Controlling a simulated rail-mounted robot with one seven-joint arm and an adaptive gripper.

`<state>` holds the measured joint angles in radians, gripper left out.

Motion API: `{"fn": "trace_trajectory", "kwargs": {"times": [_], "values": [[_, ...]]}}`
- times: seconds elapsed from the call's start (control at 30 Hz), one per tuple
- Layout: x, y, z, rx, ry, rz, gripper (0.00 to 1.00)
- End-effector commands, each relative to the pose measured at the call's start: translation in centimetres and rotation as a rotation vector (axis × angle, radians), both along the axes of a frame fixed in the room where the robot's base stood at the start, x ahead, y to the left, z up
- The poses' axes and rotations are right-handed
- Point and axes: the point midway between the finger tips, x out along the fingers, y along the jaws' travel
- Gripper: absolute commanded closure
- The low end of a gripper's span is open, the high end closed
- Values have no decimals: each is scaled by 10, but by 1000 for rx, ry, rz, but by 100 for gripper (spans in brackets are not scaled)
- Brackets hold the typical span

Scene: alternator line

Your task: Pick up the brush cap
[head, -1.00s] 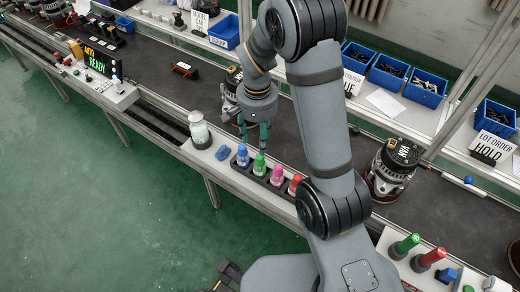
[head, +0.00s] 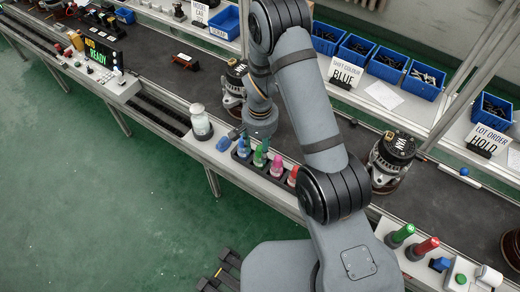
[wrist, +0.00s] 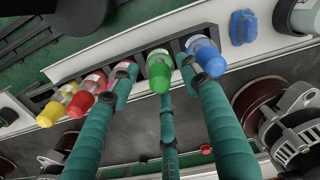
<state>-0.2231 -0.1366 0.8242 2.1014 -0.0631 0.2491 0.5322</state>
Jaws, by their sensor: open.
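A black rack (head: 282,182) holds a row of small bottles with coloured caps; I cannot tell which cap the task means. The blue cap (head: 243,143), green cap (head: 258,158), pink cap (head: 276,166) and red cap (head: 292,176) show in the head view. In the wrist view the blue cap (wrist: 209,60), green cap (wrist: 160,78), red cap (wrist: 80,104) and yellow cap (wrist: 50,114) show. My gripper (wrist: 161,80) is open, its teal fingers spread around the green cap. The left finger partly hides the pink bottle. The right finger is beside the blue one. Contact is unclear.
A blue lump (head: 223,144) and a white-lidded jar (head: 201,122) stand left of the rack. An alternator (head: 234,90) stands behind my gripper, and another (head: 391,160) stands to the right. A sign (head: 345,73) reads "SHIFT COLOUR BLUE".

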Motion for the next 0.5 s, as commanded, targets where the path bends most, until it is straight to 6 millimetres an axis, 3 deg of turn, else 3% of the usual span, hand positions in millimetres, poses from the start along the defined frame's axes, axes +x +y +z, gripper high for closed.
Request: {"fn": "trace_trajectory", "kwargs": {"times": [0.13, 0.5], "values": [[0, 0, 0, 0, 0, 0, 54], [0, 0, 0, 0, 0, 0, 76]]}}
